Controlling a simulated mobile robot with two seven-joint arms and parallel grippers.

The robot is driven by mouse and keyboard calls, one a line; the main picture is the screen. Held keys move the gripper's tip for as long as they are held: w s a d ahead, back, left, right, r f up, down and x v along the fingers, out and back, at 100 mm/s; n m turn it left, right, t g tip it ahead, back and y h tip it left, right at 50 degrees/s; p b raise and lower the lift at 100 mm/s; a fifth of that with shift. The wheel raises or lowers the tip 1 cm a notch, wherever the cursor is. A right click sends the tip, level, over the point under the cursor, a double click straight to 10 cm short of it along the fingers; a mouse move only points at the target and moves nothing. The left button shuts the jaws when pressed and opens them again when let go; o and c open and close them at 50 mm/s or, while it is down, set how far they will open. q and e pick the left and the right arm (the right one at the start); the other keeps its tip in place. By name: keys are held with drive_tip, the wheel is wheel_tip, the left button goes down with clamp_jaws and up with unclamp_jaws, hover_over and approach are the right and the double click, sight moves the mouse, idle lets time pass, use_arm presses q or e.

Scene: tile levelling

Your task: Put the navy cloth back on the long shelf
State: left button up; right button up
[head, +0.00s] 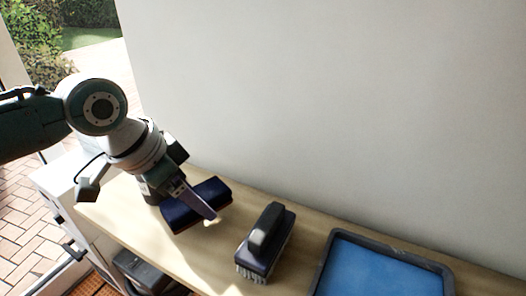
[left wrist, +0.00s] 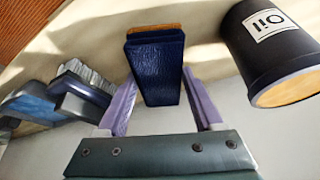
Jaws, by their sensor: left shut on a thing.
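The navy cloth (head: 190,209) is a folded dark-blue block with an orange-brown edge, at the left part of the long wooden shelf (head: 135,213). My left gripper (head: 199,199) is shut on it, with a purple finger showing across it. In the left wrist view the cloth (left wrist: 158,72) sits between the two purple fingers of the gripper (left wrist: 160,88). The cloth is on or just above the shelf top; I cannot tell whether it touches. My right gripper is not in view.
A dark scrubbing brush (head: 265,240) stands right of the cloth, and a grey-rimmed tray with a blue inside (head: 380,268) lies further right. A black container labelled "Oil" (left wrist: 272,52) is close by in the left wrist view. A white wall (head: 340,110) runs behind the shelf.

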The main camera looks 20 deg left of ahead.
use_arm(q)
wheel_tip(320, 180, down, 2)
drive_tip(key=shift+f, duration=0.1)
drive_tip(key=o, duration=1.2)
